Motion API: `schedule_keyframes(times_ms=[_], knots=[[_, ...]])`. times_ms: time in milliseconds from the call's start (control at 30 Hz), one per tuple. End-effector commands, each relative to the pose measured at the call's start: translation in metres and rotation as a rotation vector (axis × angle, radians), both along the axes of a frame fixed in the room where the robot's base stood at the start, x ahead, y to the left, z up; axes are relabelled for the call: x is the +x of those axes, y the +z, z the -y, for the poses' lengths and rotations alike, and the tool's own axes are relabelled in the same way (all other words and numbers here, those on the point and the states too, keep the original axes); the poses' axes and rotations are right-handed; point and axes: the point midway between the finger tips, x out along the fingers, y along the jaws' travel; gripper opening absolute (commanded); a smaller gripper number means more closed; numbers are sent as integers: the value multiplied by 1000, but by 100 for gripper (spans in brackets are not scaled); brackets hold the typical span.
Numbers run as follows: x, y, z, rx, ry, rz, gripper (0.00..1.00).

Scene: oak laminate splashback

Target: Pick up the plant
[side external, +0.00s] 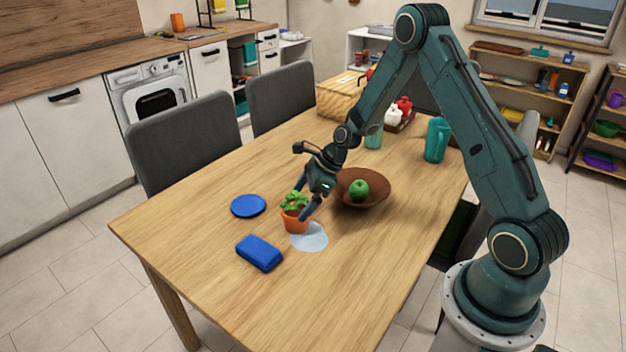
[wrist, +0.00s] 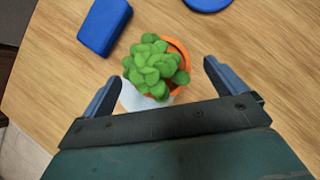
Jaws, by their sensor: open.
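The plant (side external: 294,202) has green leaves and stands upright in an orange pot (side external: 295,222) on the wooden table. In the wrist view the plant (wrist: 153,67) and the rim of its orange pot (wrist: 183,60) lie beyond and between the two fingers. My gripper (side external: 305,200) is open beside the plant, with one finger in front of the pot's right side in the side view. In the wrist view my gripper (wrist: 160,82) has its fingers wide apart with nothing between the tips that it holds.
A pale flat patch (side external: 312,238) lies beside the pot. A blue block (side external: 259,253) and a blue disc (side external: 248,206) lie nearby. A brown bowl (side external: 378,189) with a green apple (side external: 358,190) stands right of my gripper. The table's near part is clear.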

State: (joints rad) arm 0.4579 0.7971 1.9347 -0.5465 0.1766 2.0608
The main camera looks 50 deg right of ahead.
Motion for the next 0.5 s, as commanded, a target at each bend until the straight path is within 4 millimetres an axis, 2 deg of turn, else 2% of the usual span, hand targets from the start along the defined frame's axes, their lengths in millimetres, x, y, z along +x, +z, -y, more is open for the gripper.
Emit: schedule_keyframes(times_ms=[233,500], knots=[[9,-24,-12,1,2,-2,97],[13,-33,-15,0,0,0,97]])
